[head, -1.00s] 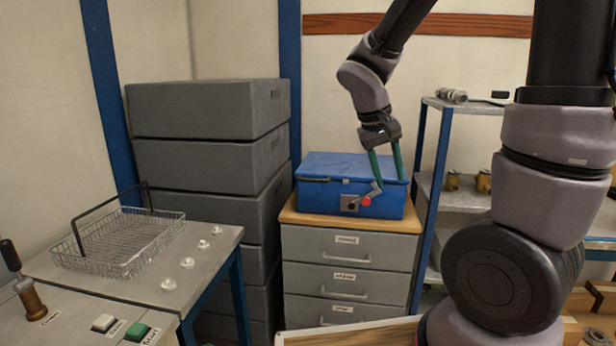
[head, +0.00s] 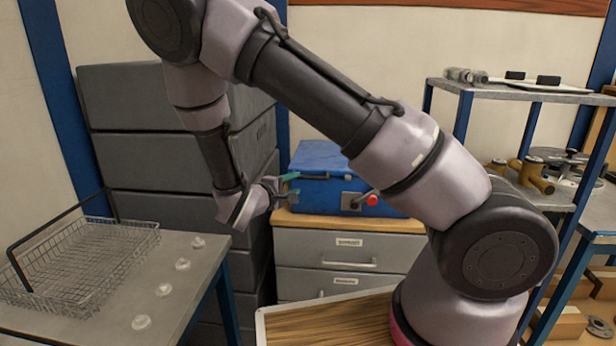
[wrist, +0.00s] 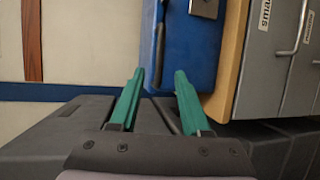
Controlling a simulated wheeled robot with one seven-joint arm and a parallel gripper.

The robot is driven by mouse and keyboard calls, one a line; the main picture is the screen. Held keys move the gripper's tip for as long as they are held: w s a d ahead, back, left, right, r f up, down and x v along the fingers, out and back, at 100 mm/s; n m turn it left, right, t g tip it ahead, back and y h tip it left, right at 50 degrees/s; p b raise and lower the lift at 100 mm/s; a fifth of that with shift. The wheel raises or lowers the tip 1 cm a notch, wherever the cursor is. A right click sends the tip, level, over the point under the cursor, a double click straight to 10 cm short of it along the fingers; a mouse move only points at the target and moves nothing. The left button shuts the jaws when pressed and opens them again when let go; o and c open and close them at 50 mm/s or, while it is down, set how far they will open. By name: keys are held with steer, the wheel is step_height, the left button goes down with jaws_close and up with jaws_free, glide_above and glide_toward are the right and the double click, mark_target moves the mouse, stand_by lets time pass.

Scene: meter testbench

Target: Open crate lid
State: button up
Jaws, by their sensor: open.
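The blue crate (head: 322,198) stands on top of a grey drawer cabinet, partly hidden behind my arm. Its lid (head: 318,156) looks closed. A latch plate with a red-tipped lever (head: 371,200) is on its front. My gripper (head: 288,186) is at the crate's left front corner, its green fingers pointing right toward it. The crate (wrist: 190,50) lies just beyond the fingertips, with a dark seam or bar and a grey latch piece visible. I cannot tell whether a finger touches it.
Stacked dark grey boxes (head: 130,135) stand left of the cabinet (head: 345,245). A table with a wire basket (head: 80,260) is at the left front. A shelf unit (head: 540,95) with metal parts is at the right. A wood-floored tray (head: 330,320) lies in front.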

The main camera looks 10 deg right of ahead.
mark_target(310, 179)
steer(key=x, duration=1)
steer(key=shift+d, duration=0.15)
steer(key=shift+f, duration=0.1)
jaws_close()
stand_by(0.9)
